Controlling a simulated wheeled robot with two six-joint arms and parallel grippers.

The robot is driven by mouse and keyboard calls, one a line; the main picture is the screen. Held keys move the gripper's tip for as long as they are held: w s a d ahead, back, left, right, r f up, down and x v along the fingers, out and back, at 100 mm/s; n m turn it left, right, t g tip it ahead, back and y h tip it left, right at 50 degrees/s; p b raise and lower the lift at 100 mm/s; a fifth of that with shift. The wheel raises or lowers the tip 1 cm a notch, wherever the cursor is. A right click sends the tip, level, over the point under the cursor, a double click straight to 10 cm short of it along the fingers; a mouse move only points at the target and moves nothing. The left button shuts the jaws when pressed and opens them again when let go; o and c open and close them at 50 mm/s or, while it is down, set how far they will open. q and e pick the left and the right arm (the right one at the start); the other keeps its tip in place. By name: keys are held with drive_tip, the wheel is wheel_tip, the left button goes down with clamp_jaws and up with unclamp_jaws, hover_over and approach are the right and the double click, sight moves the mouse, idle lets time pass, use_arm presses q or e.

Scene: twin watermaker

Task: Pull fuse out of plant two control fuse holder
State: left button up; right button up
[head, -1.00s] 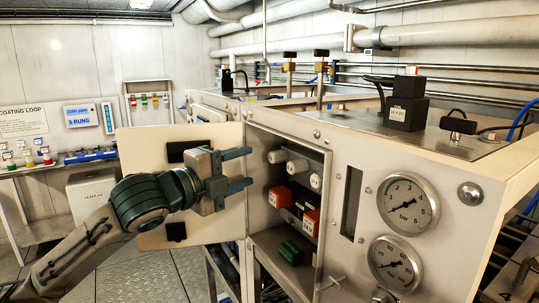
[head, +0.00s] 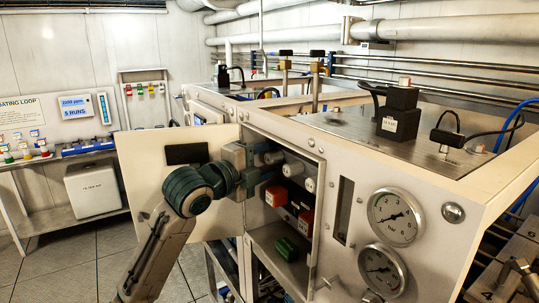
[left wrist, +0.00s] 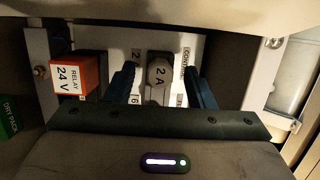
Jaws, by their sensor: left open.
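The open panel cabinet shows a row of pale round fuse holder caps (head: 309,184) on its inner wall. My left gripper (head: 264,167) is open at the cabinet's mouth, level with the row, and its fingers partly hide it. In the left wrist view, a grey fuse piece marked 2 A (left wrist: 159,82) sits between the two blue fingers (left wrist: 161,90), with a gap on either side. A label reading CONTROL is partly visible beside the right finger. The lower end of the 2 A piece is hidden by my gripper. My right gripper is not in view.
Orange 24 V relays (head: 276,196) sit below the caps, also close left of my fingers in the left wrist view (left wrist: 75,76). A green dry pack (head: 287,249) lies on the cabinet floor. The open cabinet door (head: 140,165) stands left. Two pressure gauges (head: 395,218) are at right.

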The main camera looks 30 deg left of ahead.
use_arm(q)
drive_tip(key=shift+w+d, duration=0.2)
drive_tip(key=shift+w, duration=0.3)
drive_tip(key=c, duration=1.1)
drive_tip(key=o, duration=0.3)
clamp_jaws()
drive_tip(key=shift+s+a+f, duration=0.1)
drive_tip(key=shift+s+a, duration=0.05)
drive_tip(key=shift+s, duration=0.1)
drive_tip(key=shift+s+a+b, duration=0.25)
drive_tip(key=shift+s+a, duration=0.1)
drive_tip(key=shift+s, duration=0.2)
drive_tip(key=shift+s+a+b, duration=0.2)
drive_tip(key=shift+s+a, duration=0.1)
drive_tip(key=shift+s, duration=0.2)
drive_tip(key=b+v, duration=0.2)
drive_tip(key=v, duration=0.1)
drive_tip(key=shift+w+a, duration=0.15)
drive_tip(key=shift+a, duration=0.2)
